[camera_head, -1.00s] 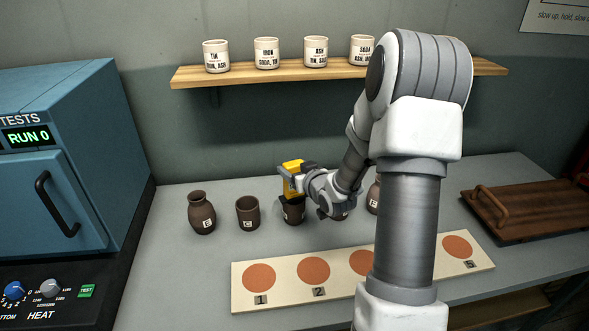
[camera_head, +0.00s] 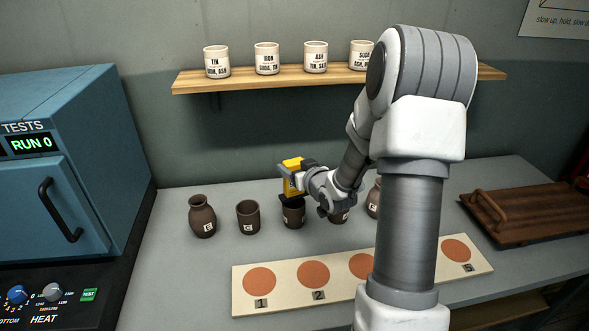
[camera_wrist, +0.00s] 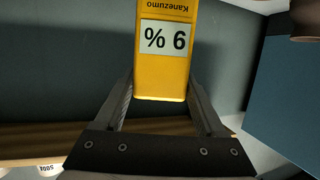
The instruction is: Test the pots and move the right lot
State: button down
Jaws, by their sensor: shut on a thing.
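My gripper (camera_head: 292,181) is shut on a yellow meter-like block (camera_wrist: 166,75), which also shows in the head view (camera_head: 291,186). Its label reads upside down in the wrist view, with "Kanezumo" and a percent figure. The block is just above a dark brown pot (camera_head: 293,215), third from the left; whether it touches the pot is unclear. To the left are a jar-shaped pot (camera_head: 202,216) and a straight-sided pot (camera_head: 248,217). Two more pots, one (camera_head: 338,215) and another (camera_head: 373,200), are partly hidden by my arm. The pots carry small letter tags.
A pale board (camera_head: 340,281) with numbered orange discs lies in front; my arm hides part of it. A wooden tray (camera_head: 520,212) with handles is at the right. A blue kiln (camera_head: 65,170) reading "RUN 0" stands left. Labelled cups (camera_head: 267,58) stand on a shelf (camera_head: 240,79).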

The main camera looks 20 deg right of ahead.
jog(key=shift+r+p, duration=1.25)
jog(key=shift+r, duration=1.15)
